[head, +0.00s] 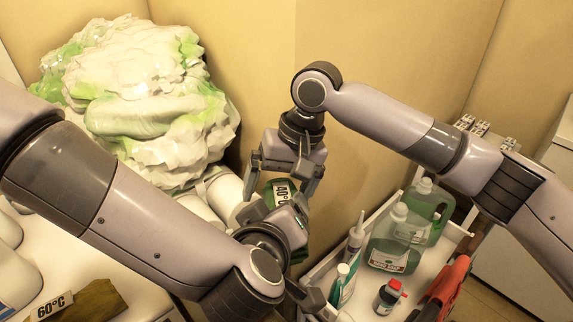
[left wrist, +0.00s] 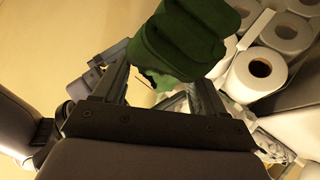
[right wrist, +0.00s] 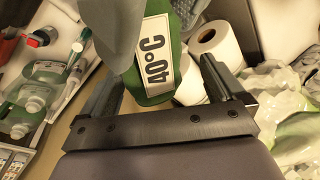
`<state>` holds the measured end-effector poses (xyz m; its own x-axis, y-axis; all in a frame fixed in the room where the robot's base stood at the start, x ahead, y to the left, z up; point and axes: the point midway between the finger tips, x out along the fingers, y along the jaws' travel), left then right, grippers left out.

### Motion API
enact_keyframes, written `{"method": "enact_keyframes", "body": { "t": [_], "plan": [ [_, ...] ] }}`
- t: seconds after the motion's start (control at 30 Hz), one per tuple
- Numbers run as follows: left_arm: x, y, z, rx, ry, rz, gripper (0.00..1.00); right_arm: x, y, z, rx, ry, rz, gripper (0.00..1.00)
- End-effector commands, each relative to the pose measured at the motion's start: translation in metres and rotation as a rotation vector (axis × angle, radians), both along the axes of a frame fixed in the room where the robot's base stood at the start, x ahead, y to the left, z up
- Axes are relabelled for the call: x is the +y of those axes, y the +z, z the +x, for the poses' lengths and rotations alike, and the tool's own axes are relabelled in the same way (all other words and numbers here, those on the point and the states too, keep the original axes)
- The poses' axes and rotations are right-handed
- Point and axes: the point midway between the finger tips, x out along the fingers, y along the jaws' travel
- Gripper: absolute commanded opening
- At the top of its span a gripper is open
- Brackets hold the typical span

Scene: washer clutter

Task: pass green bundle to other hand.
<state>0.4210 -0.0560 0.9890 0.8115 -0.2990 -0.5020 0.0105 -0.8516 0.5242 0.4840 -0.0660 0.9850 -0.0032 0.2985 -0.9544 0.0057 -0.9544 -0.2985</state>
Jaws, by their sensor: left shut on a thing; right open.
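The green bundle (head: 284,190) is a rolled dark green cloth with a white label reading "40°C". It also shows in the left wrist view (left wrist: 178,40) and in the right wrist view (right wrist: 150,98). My left gripper (head: 285,212) is shut on the bundle and holds it up near the wall corner. My right gripper (head: 283,185) comes from above, with its open fingers at the bundle's upper end. In the right wrist view its fingers (right wrist: 165,85) stand on either side of the bundle's labelled end. I cannot tell whether they touch it.
A big white and green heap (head: 140,95) stands at the back left, with paper rolls (right wrist: 214,44) beside it. A white cart (head: 345,290) at lower right holds bottles (head: 395,240) and a red thing (head: 447,285). A brown bundle labelled "60°C" (head: 95,300) lies at lower left.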

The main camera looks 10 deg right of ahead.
Motion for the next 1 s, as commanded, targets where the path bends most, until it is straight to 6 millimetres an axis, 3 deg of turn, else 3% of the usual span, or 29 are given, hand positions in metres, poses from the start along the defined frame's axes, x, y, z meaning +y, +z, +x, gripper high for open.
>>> {"method": "enact_keyframes", "body": {
  "t": [0.2,0.5,0.57,0.7,0.77,0.8,0.87,1.0],
  "plan": [
    [0.000,0.000,0.000,-0.001,0.000,-0.001,0.38,0.005,-0.017,0.000,0.001,0.000,0.000,0.96],
    [0.000,0.000,0.000,-0.001,0.000,-0.001,0.38,0.006,-0.019,0.000,0.000,0.000,0.000,0.96],
    [0.000,0.000,0.000,-0.001,0.000,-0.001,0.38,0.006,-0.019,0.000,0.000,0.000,0.000,0.80],
    [-0.001,0.000,0.000,0.000,-0.003,-0.002,0.38,0.008,-0.018,-0.001,-0.001,0.002,0.004,0.37],
    [-0.002,0.001,0.000,0.000,-0.004,-0.003,0.38,0.009,-0.017,-0.001,0.000,0.004,0.007,0.37],
    [-0.002,0.001,-0.001,0.000,-0.006,-0.004,0.77,0.009,-0.017,-0.001,0.000,0.005,0.009,0.37],
    [-0.002,0.001,-0.001,0.001,-0.006,-0.004,0.97,0.010,-0.016,-0.001,-0.001,0.006,0.010,0.37],
    [-0.001,0.000,-0.001,0.001,-0.004,-0.002,1.00,0.008,-0.017,-0.001,-0.001,0.004,0.007,0.37]
  ]
}}
